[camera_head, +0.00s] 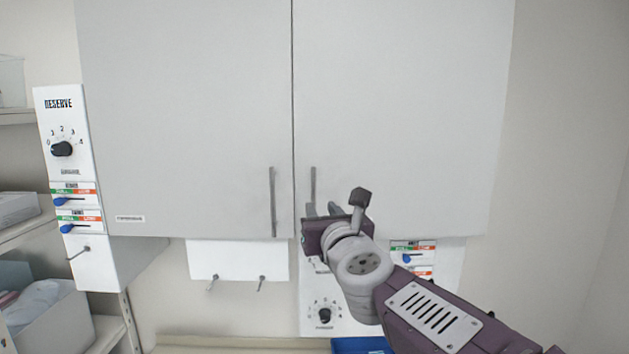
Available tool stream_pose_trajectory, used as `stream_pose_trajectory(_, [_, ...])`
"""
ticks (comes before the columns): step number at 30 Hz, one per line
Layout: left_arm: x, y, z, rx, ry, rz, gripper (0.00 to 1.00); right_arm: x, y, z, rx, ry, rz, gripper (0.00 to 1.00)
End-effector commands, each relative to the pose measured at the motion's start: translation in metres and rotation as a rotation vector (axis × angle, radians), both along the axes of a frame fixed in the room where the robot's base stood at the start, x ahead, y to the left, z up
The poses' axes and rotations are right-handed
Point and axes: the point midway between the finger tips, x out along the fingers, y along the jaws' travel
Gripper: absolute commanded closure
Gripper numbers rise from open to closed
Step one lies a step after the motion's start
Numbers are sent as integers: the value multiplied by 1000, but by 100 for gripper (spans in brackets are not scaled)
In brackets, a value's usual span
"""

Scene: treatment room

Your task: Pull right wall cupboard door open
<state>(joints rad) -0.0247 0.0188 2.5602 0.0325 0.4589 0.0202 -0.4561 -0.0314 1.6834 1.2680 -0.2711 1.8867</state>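The right wall cupboard door (400,100) is a plain light-grey panel and looks shut, flush with the left door. Its handle (313,182) is a thin vertical grey bar near the door's lower left edge. My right gripper (322,208) is at the lower end of this handle, coming up from the lower right. My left gripper is not in view.
The left cupboard door (180,110) is shut, with its own vertical handle (272,200) close by. White dial panels (66,150) hang at the left and below the cupboard. Hooks stick out from a white board (237,260) underneath. A blue tray (360,346) lies below. Bare wall is at the right.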

Motion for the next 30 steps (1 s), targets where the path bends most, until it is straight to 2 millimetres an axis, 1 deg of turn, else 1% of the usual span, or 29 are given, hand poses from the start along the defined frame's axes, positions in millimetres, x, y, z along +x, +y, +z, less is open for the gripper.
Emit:
stream_pose_trajectory(2, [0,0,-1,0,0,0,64,0,1,-1,-1,1,1,68])
stream_pose_trajectory(5, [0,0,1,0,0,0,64,8,2,-1,-3,0,0,68])
stream_pose_trajectory(8, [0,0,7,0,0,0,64,27,4,-1,-5,3,-2,68])
stream_pose_trajectory(12, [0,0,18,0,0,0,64,56,11,1,-4,3,-1,68])
stream_pose_trajectory(15, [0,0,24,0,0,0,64,73,14,1,-5,2,-1,68])
stream_pose_trajectory(18, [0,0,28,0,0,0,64,84,16,0,-3,1,-1,68])
stream_pose_trajectory(21, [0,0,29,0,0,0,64,89,18,-1,-3,1,0,68])
stream_pose_trajectory(27, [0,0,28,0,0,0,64,89,18,-2,-3,0,0,68])
stream_pose_trajectory(28, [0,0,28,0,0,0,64,89,18,-2,-3,0,0,71])
stream_pose_trajectory(29, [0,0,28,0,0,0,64,89,18,-2,-3,0,0,80])
stream_pose_trajectory(30, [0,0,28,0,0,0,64,89,18,-2,-3,0,0,91])
